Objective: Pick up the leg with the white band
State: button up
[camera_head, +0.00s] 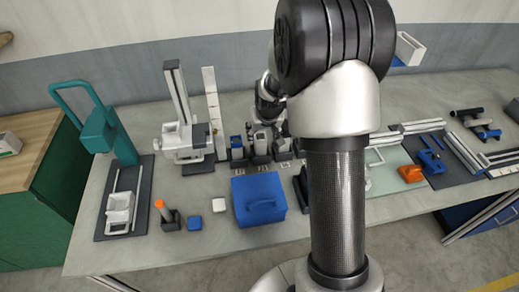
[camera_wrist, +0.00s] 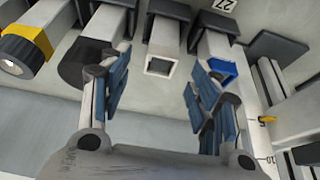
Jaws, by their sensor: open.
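The leg with the white band (camera_wrist: 160,66) is in the wrist view, a pale square tube with a white rim at its open end, seated in a dark holder. My gripper (camera_wrist: 155,88) is open, one blue-padded finger on either side of this leg's end in the picture. I cannot tell whether the fingers are level with it in depth; nothing is held. Beside it are a leg with a blue end (camera_wrist: 222,70) on the right, a leg with a black end (camera_wrist: 85,62) and a yellow-banded leg (camera_wrist: 25,50) on the left. In the head view my arm partly hides this row.
In the head view, a blue box (camera_head: 258,199) stands in front of the row. A white stand (camera_head: 184,135) and a teal arm-like device (camera_head: 110,135) are at left. An orange tool (camera_head: 411,174) lies at right.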

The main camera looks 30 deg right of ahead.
aim_at(261, 139)
jog(key=x, duration=0.3)
jog(key=shift+f, duration=0.1)
jog(key=b+x, duration=0.2)
jog(key=x, duration=0.3)
jog(key=shift+a+f, duration=0.1)
jog(key=shift+f, duration=0.05)
jog(key=shift+c, duration=0.4)
jog(key=c, duration=1.2)
